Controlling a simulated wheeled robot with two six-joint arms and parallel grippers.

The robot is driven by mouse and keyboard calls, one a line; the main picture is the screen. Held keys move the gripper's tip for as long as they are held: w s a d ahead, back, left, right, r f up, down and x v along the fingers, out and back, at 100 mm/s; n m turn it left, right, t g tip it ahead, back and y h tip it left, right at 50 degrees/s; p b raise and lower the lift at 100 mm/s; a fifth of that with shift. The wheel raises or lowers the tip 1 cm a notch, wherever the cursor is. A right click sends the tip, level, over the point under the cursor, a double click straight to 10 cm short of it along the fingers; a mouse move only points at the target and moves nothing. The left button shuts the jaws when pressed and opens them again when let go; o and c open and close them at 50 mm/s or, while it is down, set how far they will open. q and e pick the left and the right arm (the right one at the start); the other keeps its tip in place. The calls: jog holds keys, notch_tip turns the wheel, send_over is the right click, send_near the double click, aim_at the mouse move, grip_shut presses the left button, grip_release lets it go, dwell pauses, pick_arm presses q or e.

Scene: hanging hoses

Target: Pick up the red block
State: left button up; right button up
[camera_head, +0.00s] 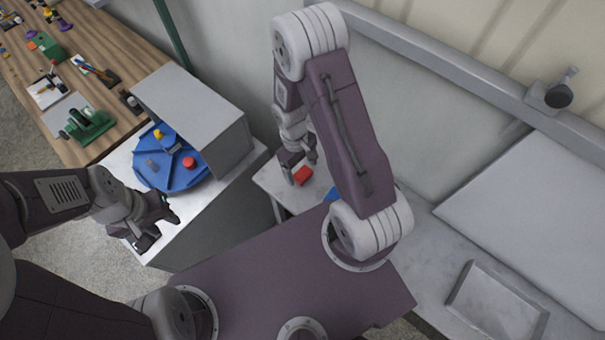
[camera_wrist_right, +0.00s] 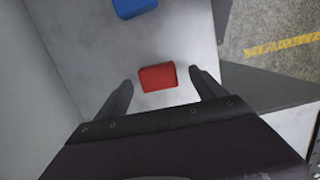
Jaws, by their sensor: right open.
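The red block (camera_head: 302,176) lies on a small pale surface (camera_head: 270,180) beside the wall. In the right wrist view the red block (camera_wrist_right: 158,77) shows between and slightly beyond the fingertips. My right gripper (camera_head: 302,170) is open and points down at the block, with one finger on each side of it; in the wrist view my right gripper (camera_wrist_right: 165,88) does not visibly touch it. My left gripper (camera_head: 160,222) is over the white-topped cabinet at the left, its fingers apart and nothing between them.
A blue block (camera_wrist_right: 133,7) lies beyond the red one, partly hidden by my right arm in the head view (camera_head: 331,194). A blue round tray (camera_head: 165,178) with a red knob is on the cabinet beside a grey box (camera_head: 190,100). A wooden bench (camera_head: 95,60) with small items is farther left.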

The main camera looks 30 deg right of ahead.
jog(key=shift+d+f, duration=0.1)
jog(key=shift+f, duration=0.55)
jog(key=shift+w+d+f, duration=0.1)
jog(key=shift+w+f, duration=0.05)
jog(key=shift+f, duration=0.2)
jog(key=shift+r, duration=0.1)
jog(key=c, duration=1.5)
pick_arm(q)
jog(key=shift+w+d, duration=0.15)
jog(key=shift+w, duration=0.05)
